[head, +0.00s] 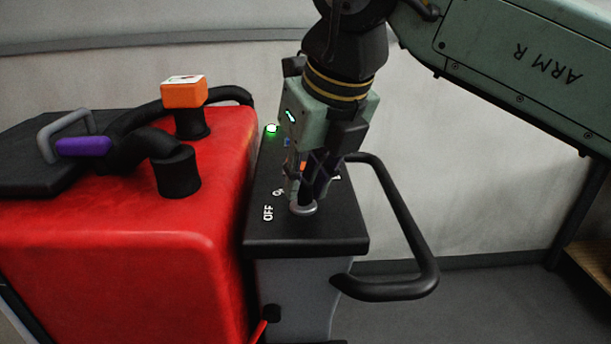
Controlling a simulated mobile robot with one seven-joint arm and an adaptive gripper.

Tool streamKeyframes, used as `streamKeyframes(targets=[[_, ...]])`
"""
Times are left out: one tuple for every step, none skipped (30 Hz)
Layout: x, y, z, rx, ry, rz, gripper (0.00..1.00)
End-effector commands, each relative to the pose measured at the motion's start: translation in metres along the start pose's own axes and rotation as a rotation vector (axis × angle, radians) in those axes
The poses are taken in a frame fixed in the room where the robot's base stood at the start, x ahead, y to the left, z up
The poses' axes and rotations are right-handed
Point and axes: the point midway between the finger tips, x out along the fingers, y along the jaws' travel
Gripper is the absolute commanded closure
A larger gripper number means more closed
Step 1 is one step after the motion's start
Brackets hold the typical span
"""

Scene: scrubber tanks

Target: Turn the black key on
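My gripper (306,196) points down at the black control panel (290,243) on top of the scrubber. Its fingertips are at a round grey key switch ring (303,210), near the panel's front edge. The black key is hidden by the fingers or too dark to pick out, so I cannot tell which way it points. I cannot tell whether the fingers are shut on it. White "OFF" lettering (268,213) is left of the ring, with a partly covered label (278,192) just behind it. A green light (271,128) glows at the panel's back left.
The red tank (130,240) stands directly left of the panel, with black hoses (178,172), an orange block (184,92) and a purple-gripped handle (84,146) on top. A black bar handle (405,215) loops out right of the panel. Floor further right is clear.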

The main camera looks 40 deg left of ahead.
Motion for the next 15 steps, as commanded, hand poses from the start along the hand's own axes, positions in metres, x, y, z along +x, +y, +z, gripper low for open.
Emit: streamKeyframes(targets=[[0.0,0.0,0.0,0.0,0.0,0.0,0.75],[0.0001,-0.0001,0.0,0.0,0.0,0.0,0.73],[0.0001,0.0,0.0,0.0,0.0,0.0,0.71],[0.0001,0.0,-0.0001,-0.001,0.0,0.0,0.69],[0.0001,0.0,-0.0001,-0.001,0.0,0.0,0.69],[0.0001,0.0,-0.0001,-0.001,0.0,0.0,0.69],[0.0002,-0.0001,-0.0001,-0.001,0.0,0.0,0.69],[0.0002,0.0,-0.0001,-0.001,0.0,0.0,0.69],[0.0002,-0.0001,-0.0001,-0.001,0.0,0.0,0.69],[0.0002,0.0,-0.0001,-0.001,0.0,0.0,0.69],[0.0002,0.0,-0.0001,-0.001,0.0,0.0,0.69],[-0.0003,-0.0001,0.0,-0.001,0.0,0.0,0.69],[-0.0012,-0.0001,0.0001,-0.001,0.0,0.0,0.69],[-0.0027,-0.0001,0.0003,-0.001,-0.001,0.0,0.69],[-0.0058,-0.0002,0.0005,0.0,-0.001,0.0,0.69]])
